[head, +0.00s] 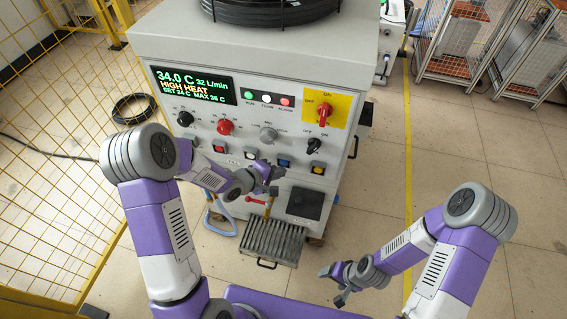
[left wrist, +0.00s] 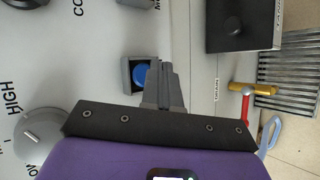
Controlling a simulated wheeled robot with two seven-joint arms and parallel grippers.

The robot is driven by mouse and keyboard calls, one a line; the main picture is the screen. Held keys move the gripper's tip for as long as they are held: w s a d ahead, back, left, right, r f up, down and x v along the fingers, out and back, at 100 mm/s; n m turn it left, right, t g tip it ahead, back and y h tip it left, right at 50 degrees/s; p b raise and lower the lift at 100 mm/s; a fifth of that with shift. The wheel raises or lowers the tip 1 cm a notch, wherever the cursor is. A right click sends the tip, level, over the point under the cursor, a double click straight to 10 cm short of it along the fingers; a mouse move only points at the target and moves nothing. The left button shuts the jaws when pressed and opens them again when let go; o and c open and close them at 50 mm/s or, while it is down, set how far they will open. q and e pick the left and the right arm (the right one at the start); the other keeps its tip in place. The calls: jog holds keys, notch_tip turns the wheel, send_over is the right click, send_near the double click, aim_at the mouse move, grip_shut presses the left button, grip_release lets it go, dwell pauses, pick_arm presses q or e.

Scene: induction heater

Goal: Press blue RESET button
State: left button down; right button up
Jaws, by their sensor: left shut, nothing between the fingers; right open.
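The blue RESET button (head: 284,161) sits in a dark square frame in the lower row on the heater's front panel. It also shows in the left wrist view (left wrist: 142,74) as a round blue cap, its lower right side partly covered by my fingers. My left gripper (head: 274,178) is shut and empty, just below the button in the head view. In the left wrist view its closed fingertips (left wrist: 156,68) overlap the button's frame; I cannot tell whether they touch it. My right gripper (head: 337,285) is open and empty, above the floor at the lower right, away from the panel.
The row also holds red (head: 219,147), pale (head: 251,153) and yellow (head: 317,169) buttons. Knobs and a display reading HIGH HEAT (head: 193,85) sit above. A ribbed metal tray (head: 272,242) and red-handled drain valve (left wrist: 246,102) are below. A yellow mesh fence (head: 55,160) stands left.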

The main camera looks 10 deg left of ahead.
pick_arm(q)
jog(key=shift+w+p, duration=0.35)
jog(key=shift+w, duration=0.1)
jog(key=shift+w+p, duration=0.35)
jog(key=shift+w, duration=0.1)
dwell(0.8)
dwell(0.3)
jog(key=shift+s, duration=0.85)
jog(key=shift+s+a, duration=0.1)
jog(key=shift+s, duration=2.4)
jog(key=shift+s, duration=0.1)
